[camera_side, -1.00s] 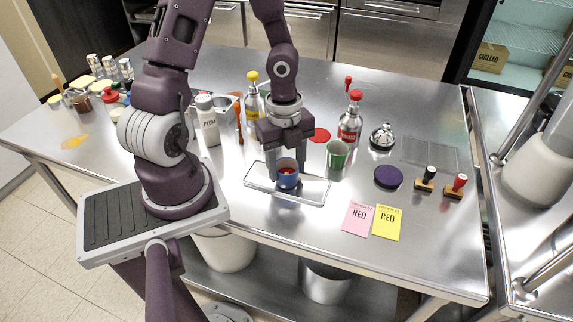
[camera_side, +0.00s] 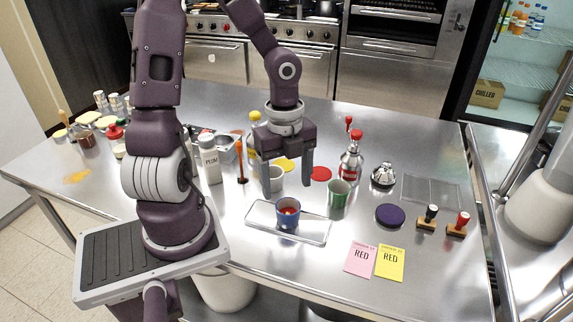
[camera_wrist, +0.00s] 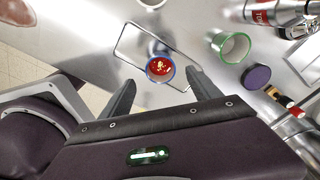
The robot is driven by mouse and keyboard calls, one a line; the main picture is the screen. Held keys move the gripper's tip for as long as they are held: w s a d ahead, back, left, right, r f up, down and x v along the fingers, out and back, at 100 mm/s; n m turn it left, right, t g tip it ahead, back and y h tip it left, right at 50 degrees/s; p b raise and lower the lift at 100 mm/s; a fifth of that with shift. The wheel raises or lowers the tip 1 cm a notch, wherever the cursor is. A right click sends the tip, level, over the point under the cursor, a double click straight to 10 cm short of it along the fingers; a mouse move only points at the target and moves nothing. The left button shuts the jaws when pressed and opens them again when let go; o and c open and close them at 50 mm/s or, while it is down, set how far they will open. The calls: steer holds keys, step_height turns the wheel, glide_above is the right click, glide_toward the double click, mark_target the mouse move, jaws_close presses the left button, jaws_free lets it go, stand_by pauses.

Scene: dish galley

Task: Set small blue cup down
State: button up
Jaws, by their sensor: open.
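The small blue cup (camera_side: 287,212) stands upright on a shallow clear tray (camera_side: 262,224) near the front of the steel table. It has something red with yellowish bits inside, seen in the wrist view (camera_wrist: 160,68). My gripper (camera_side: 289,187) is open and empty, above the cup and apart from it. In the wrist view the two fingers (camera_wrist: 160,90) are spread wide, and the cup shows between and beyond their tips.
A green cup (camera_side: 338,200) stands right of the tray, and a white cup (camera_side: 276,180) behind it. Bottles, including a red-topped one (camera_side: 351,160), stand farther back. A purple disc (camera_side: 390,216), stamps (camera_side: 428,218) and pink and yellow cards (camera_side: 361,259) lie to the right.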

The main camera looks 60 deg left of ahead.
steer(key=s+d+r+n+t, duration=0.2)
steer(key=s+d+r+n, duration=0.2)
steer(key=r+n, duration=0.4)
steer(key=s+d+r+n+t, duration=0.3)
steer(key=s+d+r+n, duration=0.1)
steer(key=r+n, duration=0.4)
steer(key=shift+s+r+n+t+y, duration=0.15)
steer(key=shift+r+n+t+y, duration=0.15)
steer(key=shift+n, duration=0.7)
stand_by(0.6)
